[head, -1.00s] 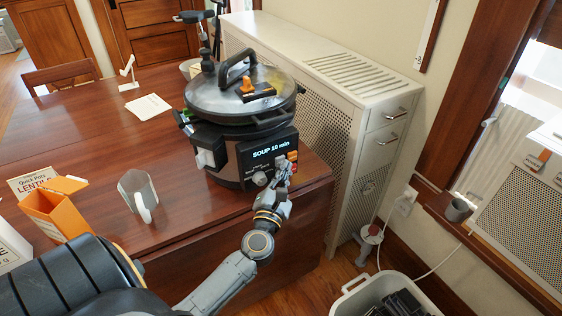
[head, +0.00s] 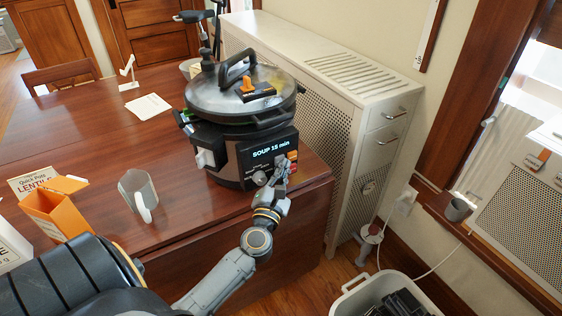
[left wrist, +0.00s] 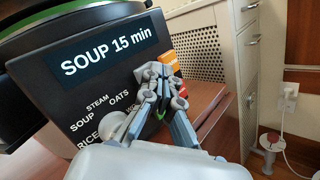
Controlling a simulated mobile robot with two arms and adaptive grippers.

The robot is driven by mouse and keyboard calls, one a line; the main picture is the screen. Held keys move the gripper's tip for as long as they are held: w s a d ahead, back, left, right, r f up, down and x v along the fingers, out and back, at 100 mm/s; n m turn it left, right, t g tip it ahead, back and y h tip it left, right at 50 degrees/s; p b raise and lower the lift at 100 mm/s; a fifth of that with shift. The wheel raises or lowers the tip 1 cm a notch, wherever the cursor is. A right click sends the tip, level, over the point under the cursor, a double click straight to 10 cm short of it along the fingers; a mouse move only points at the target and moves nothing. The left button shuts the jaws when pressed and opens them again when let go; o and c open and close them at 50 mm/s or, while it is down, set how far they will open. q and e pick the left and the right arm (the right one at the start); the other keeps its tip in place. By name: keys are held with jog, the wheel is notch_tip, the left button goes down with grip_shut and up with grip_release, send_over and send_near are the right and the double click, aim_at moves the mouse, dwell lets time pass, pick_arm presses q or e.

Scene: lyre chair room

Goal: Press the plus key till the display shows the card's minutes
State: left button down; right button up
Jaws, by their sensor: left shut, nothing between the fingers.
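The pressure cooker (head: 226,170) stands near the table's right edge. Its dark display (head: 268,152) reads "SOUP 15 min", also clear in the left wrist view (left wrist: 110,52). An orange key (left wrist: 168,57) and a red key below it sit right of the display; their marks are hidden or too small to read. My left gripper (head: 282,167) is shut and empty, its tips (left wrist: 158,76) at the keys; I cannot tell whether they touch. My right gripper is out of view.
An orange open box (head: 58,212) and a clear-grey cup with a white handle (head: 138,192) stand on the table's left front. A white paper (head: 148,106) lies behind. A radiator cabinet (head: 340,90) borders the right; a grey bin (head: 385,290) is on the floor.

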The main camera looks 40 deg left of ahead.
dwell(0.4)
pick_arm(q)
jog(key=shift+s+d, duration=0.3)
jog(key=shift+d, duration=0.4)
jog(key=shift+s+d, duration=0.3)
jog(key=shift+d, duration=0.45)
jog(key=shift+s+d, duration=0.35)
jog(key=shift+d, duration=0.45)
jog(key=shift+s+d, duration=0.3)
jog(key=shift+d, duration=0.45)
